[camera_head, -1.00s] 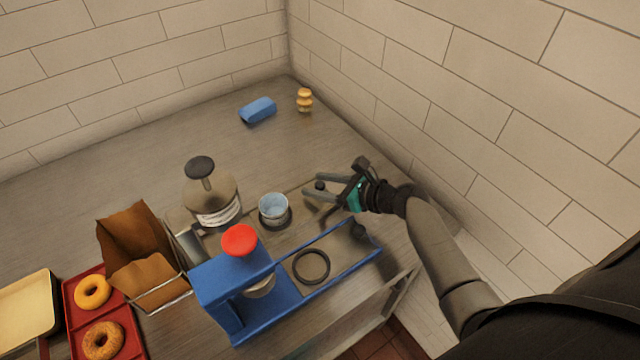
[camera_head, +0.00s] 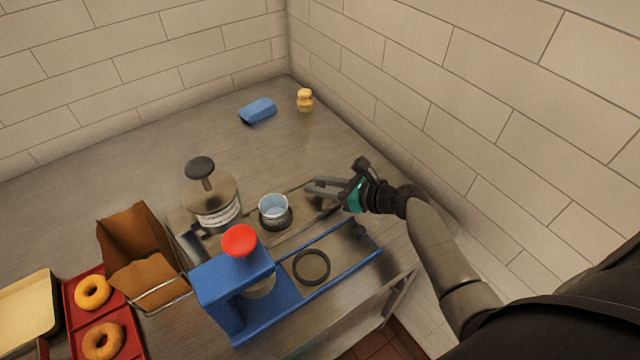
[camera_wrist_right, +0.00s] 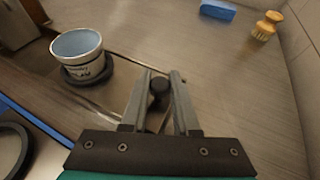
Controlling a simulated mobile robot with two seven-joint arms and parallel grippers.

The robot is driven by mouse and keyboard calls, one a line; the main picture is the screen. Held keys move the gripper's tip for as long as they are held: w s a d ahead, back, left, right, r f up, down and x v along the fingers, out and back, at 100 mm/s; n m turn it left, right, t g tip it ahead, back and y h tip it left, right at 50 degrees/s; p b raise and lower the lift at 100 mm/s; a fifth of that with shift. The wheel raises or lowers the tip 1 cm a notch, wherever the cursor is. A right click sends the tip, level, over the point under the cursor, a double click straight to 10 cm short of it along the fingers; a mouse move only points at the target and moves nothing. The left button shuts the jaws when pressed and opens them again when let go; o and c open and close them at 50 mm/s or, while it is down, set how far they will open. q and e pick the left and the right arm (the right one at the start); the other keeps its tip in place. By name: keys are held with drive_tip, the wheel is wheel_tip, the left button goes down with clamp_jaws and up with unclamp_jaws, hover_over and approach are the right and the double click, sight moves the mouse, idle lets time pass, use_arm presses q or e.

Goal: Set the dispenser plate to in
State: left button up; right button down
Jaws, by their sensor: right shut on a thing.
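The dispenser (camera_head: 211,205) is a clear jar with a dark knob on top, left of centre in the head view. Its flat plate (camera_head: 306,212) reaches out to the right, with a white and blue cup (camera_head: 273,207) standing over a dark ring. The cup also shows in the right wrist view (camera_wrist_right: 77,50). My right gripper (camera_head: 318,188) is at the plate's right end. Its fingers are closed on the plate's black knob (camera_wrist_right: 158,85), which shows between the fingertips in the wrist view. My left gripper is not in view.
A blue press (camera_head: 228,300) with a red knob and its own extended slide with a black ring (camera_head: 311,267) stands in front. Left are a brown bag (camera_head: 135,240) and a red tray (camera_head: 70,300) with bagels.

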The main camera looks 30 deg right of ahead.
sight(286, 210)
idle(0.8)
drive_tip(key=shift+a+p, duration=0.3)
drive_tip(key=a+p, duration=0.1)
drive_tip(key=a, duration=0.2)
drive_tip(key=s+a+p, duration=0.1)
drive_tip(key=a+p, duration=0.1)
drive_tip(key=a, duration=0.1)
drive_tip(key=a+p, duration=0.2)
drive_tip(key=a, duration=0.2)
drive_tip(key=shift+s, duration=0.25)
drive_tip(key=shift+a, duration=0.15)
drive_tip(key=c, duration=0.7)
unclamp_jaws()
drive_tip(key=shift+a, duration=0.1)
drive_tip(key=shift+c, duration=0.2)
drive_tip(key=shift+o, duration=0.3)
drive_tip(key=shift+s+d, duration=0.1)
drive_tip(key=shift+d, duration=0.1)
